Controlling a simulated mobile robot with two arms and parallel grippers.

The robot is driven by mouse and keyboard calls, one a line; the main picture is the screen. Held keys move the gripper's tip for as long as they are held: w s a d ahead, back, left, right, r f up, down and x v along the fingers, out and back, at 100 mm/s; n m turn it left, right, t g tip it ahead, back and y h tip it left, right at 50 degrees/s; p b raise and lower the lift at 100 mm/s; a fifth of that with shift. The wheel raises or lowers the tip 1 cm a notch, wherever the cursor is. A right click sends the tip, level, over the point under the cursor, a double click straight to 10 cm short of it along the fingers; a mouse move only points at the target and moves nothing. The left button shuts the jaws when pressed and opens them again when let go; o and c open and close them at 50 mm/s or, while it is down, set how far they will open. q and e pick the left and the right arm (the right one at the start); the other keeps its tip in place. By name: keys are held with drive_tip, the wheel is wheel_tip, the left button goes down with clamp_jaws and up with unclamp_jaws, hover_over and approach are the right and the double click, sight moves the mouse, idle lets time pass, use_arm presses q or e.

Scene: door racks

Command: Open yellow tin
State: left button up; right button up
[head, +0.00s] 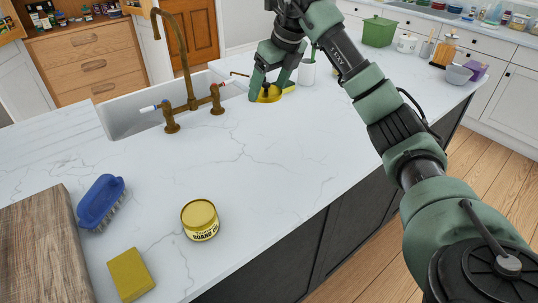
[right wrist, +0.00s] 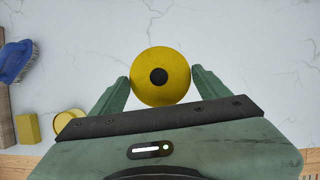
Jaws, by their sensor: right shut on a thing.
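A yellow tin (head: 200,221) with a dark-lettered label stands upright on the near part of the white counter. Its top looks plain gold; I cannot tell whether that is a lid or the contents. The tin's round top also shows at the lower left of the right wrist view (right wrist: 66,121), partly hidden by my gripper. My left gripper is out of view.
A blue brush (head: 100,202), a yellow sponge (head: 130,274) and a wooden board (head: 42,252) lie at the near left. A brass tap (head: 188,85) rises by the white sink (head: 125,118). A white cup (head: 307,72) stands just beyond my right gripper. The counter's middle is clear.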

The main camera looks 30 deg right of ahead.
drive_tip(key=shift+w+d+m, duration=0.1)
drive_tip(key=shift+d+m, duration=0.25)
drive_tip(key=shift+m, duration=0.05)
drive_tip(key=p, duration=0.2)
hover_over(268, 152)
drive_tip(key=s, duration=0.2)
drive_tip(key=f, duration=1.6)
drive_tip(key=shift+w+d, duration=0.1)
drive_tip(key=shift+w, duration=0.15)
wheel_tip(268, 152, down, 3)
drive_tip(key=shift+f, duration=0.3)
drive_tip(key=shift+f, duration=0.1)
drive_tip(key=o, duration=1.5)
drive_tip(key=shift+c, duration=0.2)
